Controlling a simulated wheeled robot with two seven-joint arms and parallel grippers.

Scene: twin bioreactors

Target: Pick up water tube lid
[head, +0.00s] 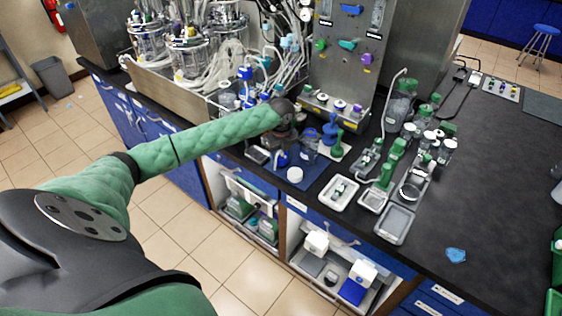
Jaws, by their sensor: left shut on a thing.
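My left arm reaches in from the left, and its dark gripper (284,143) is over the blue mat (262,172) at the bench's front edge. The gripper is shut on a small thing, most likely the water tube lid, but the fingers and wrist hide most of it. A small blue-topped piece (282,158) shows just below the fingers; I cannot tell whether it touches them. A white round cap (295,174) lies on the mat in front. My right gripper is not in view.
A blue-capped bottle (310,146) and a blue-and-green stand (331,135) are close right of my gripper. Trays (396,222) and several bottles stand farther right. Tubing and glass vessels (188,55) fill the back left. The black bench (480,180) is mostly clear at right.

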